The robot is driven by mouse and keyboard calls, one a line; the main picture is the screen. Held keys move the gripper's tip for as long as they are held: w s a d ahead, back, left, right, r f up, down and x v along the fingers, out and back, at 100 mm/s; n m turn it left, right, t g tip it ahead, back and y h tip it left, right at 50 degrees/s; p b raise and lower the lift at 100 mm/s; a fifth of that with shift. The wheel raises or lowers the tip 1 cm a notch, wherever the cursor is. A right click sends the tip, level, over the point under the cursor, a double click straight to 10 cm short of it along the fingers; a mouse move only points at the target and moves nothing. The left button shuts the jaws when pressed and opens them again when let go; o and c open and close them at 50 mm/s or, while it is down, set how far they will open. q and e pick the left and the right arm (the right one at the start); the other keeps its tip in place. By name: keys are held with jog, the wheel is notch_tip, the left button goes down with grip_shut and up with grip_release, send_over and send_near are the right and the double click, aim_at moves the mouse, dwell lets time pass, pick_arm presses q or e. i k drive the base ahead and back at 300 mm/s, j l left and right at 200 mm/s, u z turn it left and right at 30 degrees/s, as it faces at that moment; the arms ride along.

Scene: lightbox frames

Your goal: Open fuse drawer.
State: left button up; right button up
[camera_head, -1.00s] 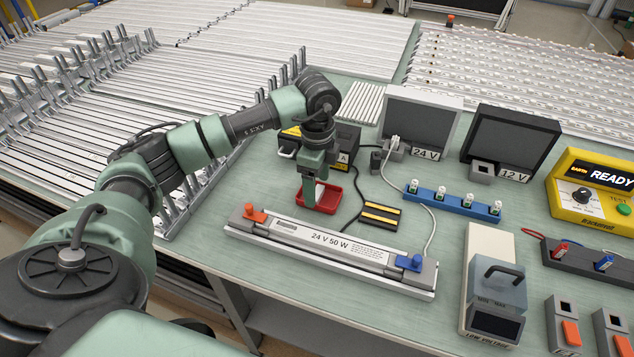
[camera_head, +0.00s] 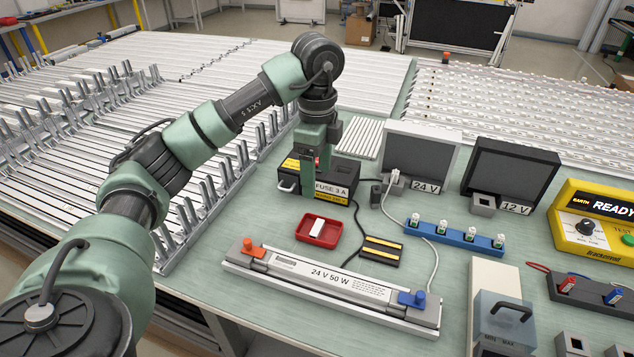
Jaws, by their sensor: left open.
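The black fuse box (camera_head: 343,172) stands behind the red tray, with a yellow stripe and a label reading "FUSE 3 A" (camera_head: 331,190). A pale handle (camera_head: 288,186) shows at the left of its front. My left gripper (camera_head: 316,178) points down just in front of the box and covers part of its front. It is open and I see nothing held in it. The gripper hides the middle of the front, so I cannot tell whether the drawer is shut or whether the fingers touch the box. My right gripper is out of view.
A red tray (camera_head: 303,236) with a white piece (camera_head: 317,228) lies in front of the box. A lamp fixture marked "24 V 50 W" (camera_head: 335,284) lies nearer. A cable and a black-and-yellow block (camera_head: 381,251) are to the right.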

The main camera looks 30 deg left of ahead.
aim_at(291, 184)
jog(key=u, duration=1.25)
